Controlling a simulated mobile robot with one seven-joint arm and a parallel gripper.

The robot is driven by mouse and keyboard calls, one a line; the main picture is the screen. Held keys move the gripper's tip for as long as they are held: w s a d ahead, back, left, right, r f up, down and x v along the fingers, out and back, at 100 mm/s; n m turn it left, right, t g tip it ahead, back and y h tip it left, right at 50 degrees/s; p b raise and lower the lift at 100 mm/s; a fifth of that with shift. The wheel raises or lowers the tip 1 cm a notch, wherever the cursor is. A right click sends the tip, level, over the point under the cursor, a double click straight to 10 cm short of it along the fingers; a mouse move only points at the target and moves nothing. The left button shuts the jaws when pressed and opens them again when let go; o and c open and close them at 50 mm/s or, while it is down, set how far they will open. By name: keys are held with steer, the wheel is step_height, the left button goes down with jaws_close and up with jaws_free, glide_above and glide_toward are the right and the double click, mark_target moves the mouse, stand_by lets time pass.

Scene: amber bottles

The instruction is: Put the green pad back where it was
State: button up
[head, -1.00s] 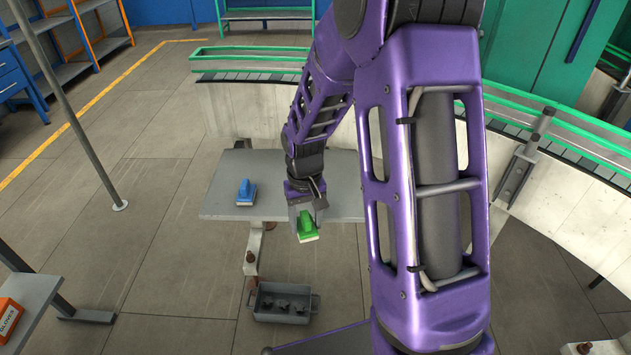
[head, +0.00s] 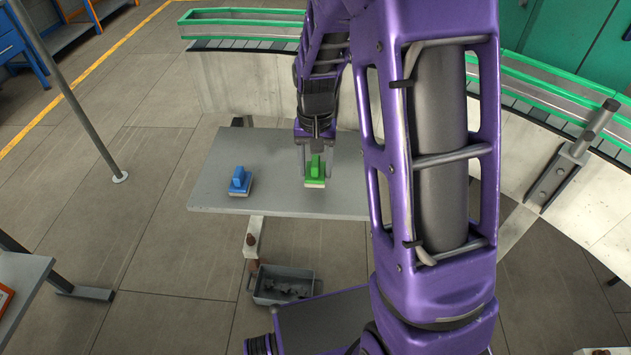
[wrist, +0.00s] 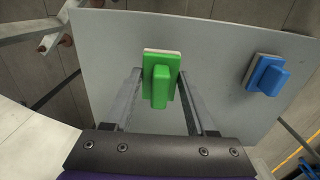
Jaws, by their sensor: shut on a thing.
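The green pad (head: 315,173) has a green handle block on a pale base. In the head view it is at my gripper (head: 315,168), over the grey table (head: 215,190), right of the blue pad. My gripper is shut on the green pad, with one finger on each side. In the wrist view the green pad (wrist: 161,80) shows between the fingertips, its handle toward the camera. I cannot tell whether its base touches the tabletop. The blue pad (head: 240,181) sits on the table to the left; it also shows in the wrist view (wrist: 267,75).
A grey bin (head: 282,285) with dark items stands on the floor below the table's front edge. A curved pale wall with a green-railed conveyor (head: 245,32) runs behind the table. A thin grey post (head: 85,110) stands at the left. The tabletop around the pads is clear.

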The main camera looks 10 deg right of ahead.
mark_target(316, 180)
steer(key=shift+f+b, duration=0.3)
steer(key=shift+f, duration=1.75)
steer(key=shift+f, duration=0.1)
steer(key=o, duration=1.3)
step_height(316, 180, up, 12)
steer(key=shift+r+p, duration=0.15)
steer(key=shift+p, duration=0.8)
